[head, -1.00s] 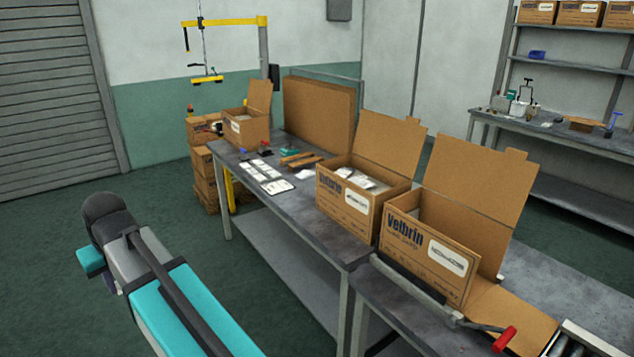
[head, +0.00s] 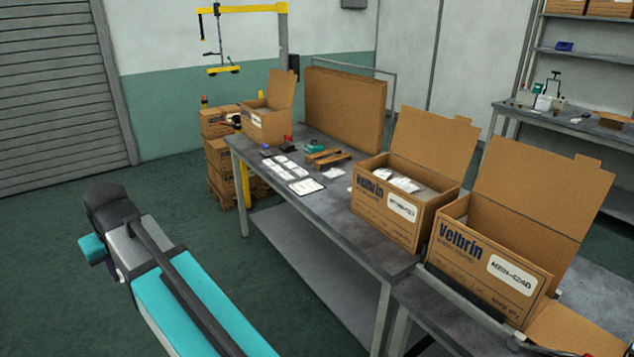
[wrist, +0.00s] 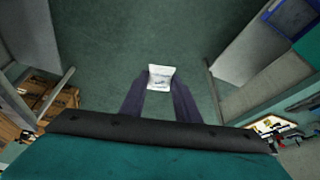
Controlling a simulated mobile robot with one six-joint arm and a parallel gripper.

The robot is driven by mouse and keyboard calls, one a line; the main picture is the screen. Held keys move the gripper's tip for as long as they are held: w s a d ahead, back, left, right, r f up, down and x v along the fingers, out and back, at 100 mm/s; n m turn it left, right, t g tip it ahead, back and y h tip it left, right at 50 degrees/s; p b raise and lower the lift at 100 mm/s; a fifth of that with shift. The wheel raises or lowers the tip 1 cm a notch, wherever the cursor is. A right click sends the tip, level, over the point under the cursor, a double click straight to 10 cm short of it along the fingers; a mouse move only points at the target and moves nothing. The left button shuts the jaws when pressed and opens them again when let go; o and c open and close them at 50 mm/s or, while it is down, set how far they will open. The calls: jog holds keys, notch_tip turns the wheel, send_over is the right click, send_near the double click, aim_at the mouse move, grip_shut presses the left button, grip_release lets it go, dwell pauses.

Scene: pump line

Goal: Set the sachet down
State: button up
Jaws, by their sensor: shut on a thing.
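The sachet (wrist: 161,77), a small white pouch with faint grey print, shows in the wrist view. My gripper (wrist: 160,90) is shut on it, with the two dark fingers on either side of its lower part. The sachet is held out beyond the fingertips, with green floor behind it. In the head view my arm reaches out at lower left, and I cannot make out the fingers or the sachet there.
A grey workbench (head: 330,208) carries white flat packs (head: 290,170), an open carton (head: 378,213) with white packets inside, and a small open carton (head: 267,124). Another open Velbrin carton (head: 480,268) stands at right. Open green floor (head: 60,225) lies at left.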

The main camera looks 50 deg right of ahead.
jog(key=shift+w, duration=0.25)
jog(key=shift+d, duration=0.2)
